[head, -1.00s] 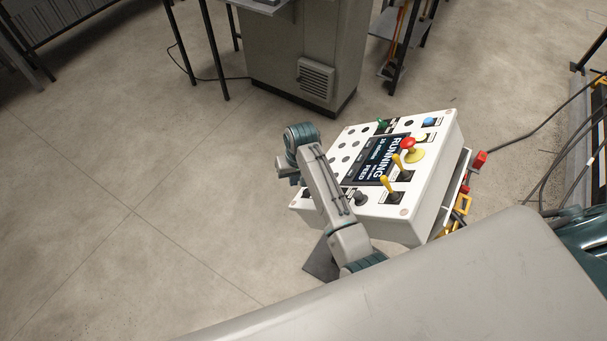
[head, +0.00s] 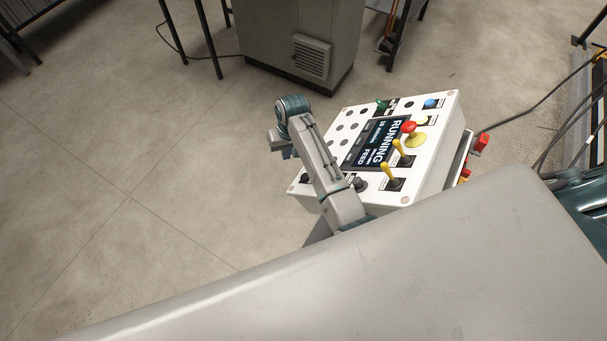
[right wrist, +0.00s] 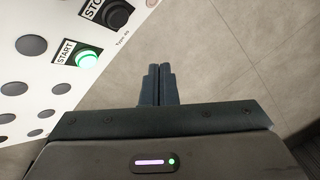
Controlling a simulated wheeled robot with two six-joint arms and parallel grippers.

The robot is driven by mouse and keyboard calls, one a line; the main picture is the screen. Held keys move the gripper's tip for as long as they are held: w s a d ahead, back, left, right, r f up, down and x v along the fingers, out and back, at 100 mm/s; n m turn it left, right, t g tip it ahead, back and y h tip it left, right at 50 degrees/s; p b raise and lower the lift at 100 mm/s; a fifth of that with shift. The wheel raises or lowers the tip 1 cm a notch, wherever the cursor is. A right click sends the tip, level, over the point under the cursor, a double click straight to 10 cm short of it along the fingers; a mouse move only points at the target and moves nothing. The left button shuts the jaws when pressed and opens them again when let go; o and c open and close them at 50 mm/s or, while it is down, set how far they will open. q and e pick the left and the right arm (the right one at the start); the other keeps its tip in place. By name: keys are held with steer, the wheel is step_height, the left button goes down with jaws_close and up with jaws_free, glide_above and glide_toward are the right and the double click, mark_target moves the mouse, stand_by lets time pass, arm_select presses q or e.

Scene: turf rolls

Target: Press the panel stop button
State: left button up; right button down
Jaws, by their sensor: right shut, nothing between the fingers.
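The white control panel (head: 452,112) stands tilted right of centre in the head view, its screen (head: 377,143) showing "RUNNING". The black stop button (right wrist: 117,14) is at the top of the right wrist view, its label partly cut off. In the head view a black button at the panel's lower left corner (head: 305,178) appears to be it. The start button (right wrist: 87,61) beside it glows green. My right gripper (right wrist: 158,84) is shut and empty, off the panel's edge with floor behind its fingertips; in the head view (head: 286,150) it is small and partly hidden. My left gripper is out of view.
A red mushroom knob (head: 408,127), yellow levers (head: 389,171) and a blue button (head: 431,103) sit on the panel. My right arm crosses its left part. A grey cabinet (head: 300,40) stands behind. Floor (head: 150,170) on the left is clear.

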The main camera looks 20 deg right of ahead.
mark_target(301, 176)
steer(key=shift+s+d+f, duration=0.4)
steer(key=shift+s+f, duration=0.15)
steer(key=shift+f, duration=0.25)
steer(key=shift+s+d+f, duration=0.4)
steer(key=shift+s+f, duration=0.15)
steer(key=shift+f, duration=0.2)
steer(key=shift+s+d+f, duration=0.4)
steer(key=shift+s+f, duration=0.15)
steer(key=shift+f, duration=0.25)
stand_by(0.3)
steer(key=shift+s+d+f, duration=0.2)
steer(key=shift+s+f, duration=0.05)
steer(key=shift+f, duration=0.05)
steer(key=shift+s+d+f, duration=0.15)
steer(key=shift+s+f, duration=0.1)
steer(key=shift+f, duration=0.1)
stand_by(0.9)
steer(key=shift+w+a+r, duration=0.35)
steer(key=shift+w+r, duration=0.1)
steer(key=shift+r, duration=0.2)
